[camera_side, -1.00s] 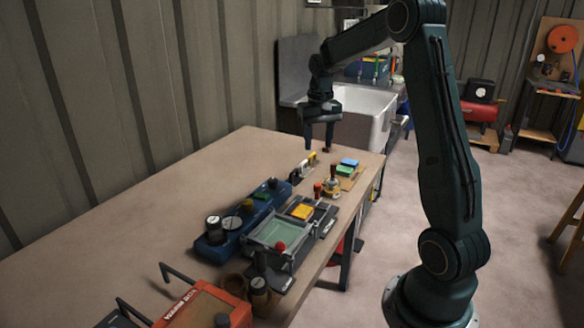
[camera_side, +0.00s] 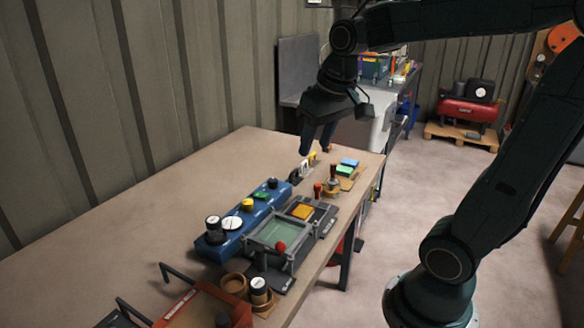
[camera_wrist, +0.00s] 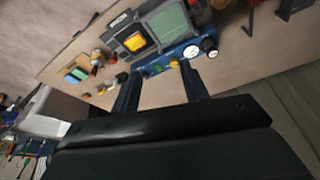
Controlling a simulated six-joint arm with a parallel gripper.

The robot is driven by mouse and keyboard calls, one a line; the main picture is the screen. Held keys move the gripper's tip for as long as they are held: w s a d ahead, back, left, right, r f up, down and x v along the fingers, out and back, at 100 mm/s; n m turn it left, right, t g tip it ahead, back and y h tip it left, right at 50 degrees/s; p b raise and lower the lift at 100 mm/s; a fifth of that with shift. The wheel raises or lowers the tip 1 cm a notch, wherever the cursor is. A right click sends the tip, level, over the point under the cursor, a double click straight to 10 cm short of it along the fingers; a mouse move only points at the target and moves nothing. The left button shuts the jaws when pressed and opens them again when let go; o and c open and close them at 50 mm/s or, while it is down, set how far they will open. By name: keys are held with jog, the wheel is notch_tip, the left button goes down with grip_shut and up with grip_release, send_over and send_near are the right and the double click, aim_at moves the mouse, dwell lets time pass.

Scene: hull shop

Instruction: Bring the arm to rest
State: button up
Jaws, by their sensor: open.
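My gripper (camera_side: 318,150) hangs above the far part of the workbench in the side view, pointing down, its fingers apart with nothing between them. In the wrist view my gripper (camera_wrist: 160,82) also shows two spread dark fingers. The workbench (camera_side: 150,200) runs below it. My arm's upper links reach in from the right edge of the side view. Whether the fingertips touch anything cannot be told, but they appear clear of the bench top.
On the bench stand a blue rail (camera_side: 243,225) with knobs and jars, a grey framed tray (camera_side: 272,236), a panel with an orange square (camera_side: 302,211), coloured blocks (camera_side: 345,169) and an orange box (camera_side: 200,308). The left bench top is bare. A sink (camera_side: 362,132) stands behind.

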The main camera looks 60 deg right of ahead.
jog(key=s+a+f+n+t, duration=0.2)
jog(key=s+a+n, duration=0.1)
jog(key=s+a, duration=0.4)
jog(key=shift+s+a+y, duration=0.25)
jog(key=shift+s+y, duration=0.15)
jog(key=shift+s, duration=1.15)
